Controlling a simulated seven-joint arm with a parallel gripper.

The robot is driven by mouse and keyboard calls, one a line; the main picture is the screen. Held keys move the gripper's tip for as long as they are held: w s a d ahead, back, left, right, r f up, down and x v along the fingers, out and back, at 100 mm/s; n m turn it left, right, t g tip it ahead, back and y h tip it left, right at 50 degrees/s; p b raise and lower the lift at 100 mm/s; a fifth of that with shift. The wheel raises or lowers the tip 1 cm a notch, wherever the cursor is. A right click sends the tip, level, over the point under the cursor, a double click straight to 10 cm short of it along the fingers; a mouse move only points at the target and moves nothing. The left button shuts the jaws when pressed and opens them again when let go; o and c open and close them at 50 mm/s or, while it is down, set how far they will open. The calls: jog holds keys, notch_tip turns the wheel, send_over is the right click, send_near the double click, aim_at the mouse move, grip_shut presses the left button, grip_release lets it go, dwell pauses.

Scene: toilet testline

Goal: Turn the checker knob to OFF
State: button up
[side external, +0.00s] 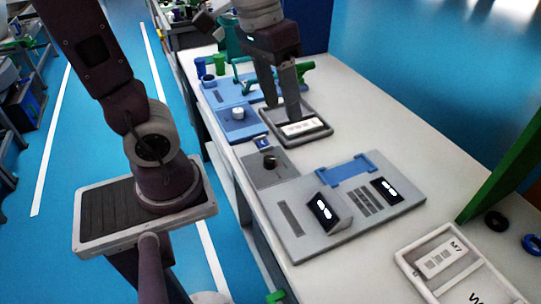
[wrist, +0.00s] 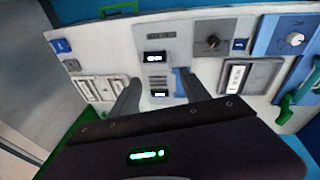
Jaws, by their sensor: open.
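A black knob (side external: 269,160) sits on a grey plate (side external: 285,178) near the table's left edge; in the wrist view it is a dark knob (wrist: 212,41) right of centre. A white knob (side external: 238,113) sits on a blue panel farther back and shows at the wrist view's upper right (wrist: 294,38). I cannot read which one is marked as the checker. My gripper (side external: 281,106) is open and empty, pointing down near a framed tray and apart from both knobs. Its two fingers (wrist: 162,78) show in the wrist view. Knob markings are too small to read.
A grey tester panel (side external: 330,240) with a tilted display (side external: 325,213) and a blue bracket (side external: 346,170) is in front. A dark-framed tray (side external: 322,128) is under my gripper. Green parts (side external: 304,70) and cups stand behind. A white tray (side external: 415,262) is at front right.

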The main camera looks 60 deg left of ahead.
jog(key=w+a+f+n+g, duration=0.2)
jog(key=w+a+f+g, duration=0.1)
jog(key=w+a+f, duration=0.4)
jog(key=n+g, duration=0.2)
jog(key=g, duration=0.1)
send_near(270, 159)
jog(key=f, duration=0.1)
jog(key=x, duration=0.6)
jog(key=shift+s+f, duration=0.3)
jog(key=shift+s+d+f, duration=0.15)
jog(key=shift+f, duration=0.35)
grip_shut()
